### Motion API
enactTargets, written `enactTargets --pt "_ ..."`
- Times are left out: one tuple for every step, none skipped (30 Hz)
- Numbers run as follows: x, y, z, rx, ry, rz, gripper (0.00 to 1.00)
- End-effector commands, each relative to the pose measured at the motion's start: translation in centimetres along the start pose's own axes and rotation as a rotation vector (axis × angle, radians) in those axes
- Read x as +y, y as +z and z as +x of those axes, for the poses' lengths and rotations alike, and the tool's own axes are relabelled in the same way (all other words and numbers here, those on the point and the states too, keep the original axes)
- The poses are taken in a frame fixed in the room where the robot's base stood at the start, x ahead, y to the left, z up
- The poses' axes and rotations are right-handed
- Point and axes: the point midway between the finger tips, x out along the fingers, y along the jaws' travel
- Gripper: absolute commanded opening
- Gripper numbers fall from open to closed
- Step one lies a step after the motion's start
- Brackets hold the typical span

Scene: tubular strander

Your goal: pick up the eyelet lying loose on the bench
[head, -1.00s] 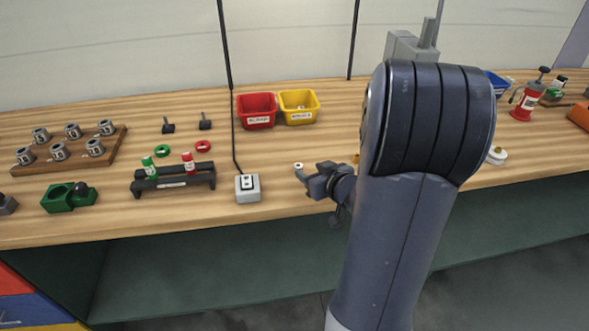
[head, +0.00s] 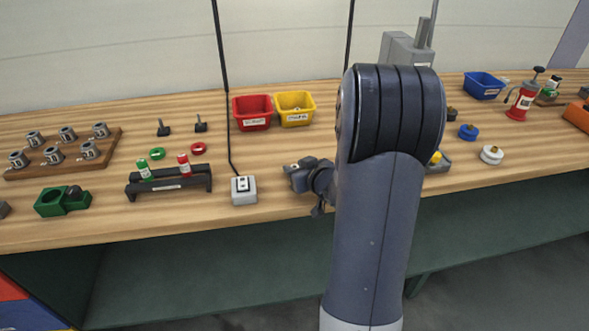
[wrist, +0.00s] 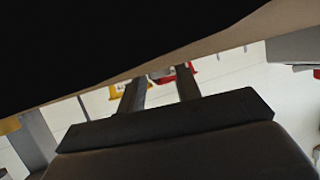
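The eyelet is a small pale ring. In the head view only a small light spot (head: 294,166) shows at the tip of my gripper (head: 298,176), and the gripper hides most of that place. In the wrist view my two dark fingers (wrist: 160,88) stand apart, pointing toward the bench surface. A small greyish piece, probably the eyelet (wrist: 161,73), shows between the fingertips. I cannot tell whether either finger touches it. My gripper is low over the bench (head: 275,225), near its front edge.
A grey box with a cable (head: 244,191) stands just left of my gripper. A red bin (head: 252,113) and a yellow bin (head: 295,109) stand behind. A black rack (head: 170,183) with two small bottles is further left. My arm hides part of the bench to the right.

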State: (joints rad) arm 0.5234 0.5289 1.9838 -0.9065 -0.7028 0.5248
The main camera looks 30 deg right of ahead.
Motion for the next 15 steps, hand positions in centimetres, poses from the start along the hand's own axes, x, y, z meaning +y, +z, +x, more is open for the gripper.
enactTargets --pt "0.0 0.0 -0.01 0.0 0.0 0.0 0.28" --pt "0.01 0.0 -0.02 0.0 0.0 0.0 0.26" --pt "0.0 0.0 -0.02 0.0 0.0 0.0 0.23" --pt "0.01 0.0 -0.02 0.0 0.0 0.0 0.2" --pt "0.0 0.0 -0.02 0.0 0.0 0.0 0.18" --pt "0.01 0.0 -0.02 0.0 0.0 0.0 0.14" --pt "0.01 0.0 -0.02 0.0 0.0 0.0 0.12" --pt "0.01 0.0 -0.02 0.0 0.0 0.0 0.09" --pt "0.0 0.0 -0.02 0.0 0.0 0.0 0.06" --pt "0.0 0.0 -0.02 0.0 0.0 0.0 0.04" --pt "0.0 0.0 -0.02 0.0 0.0 0.0 0.01" --pt "0.01 0.0 -0.03 0.0 0.0 0.0 0.0" --pt "0.01 -0.01 -0.03 0.0 0.0 0.0 0.0" --pt "0.01 -0.01 -0.03 0.0 0.0 0.0 0.0" --pt "0.01 -0.01 -0.03 0.0 0.0 0.0 0.0"
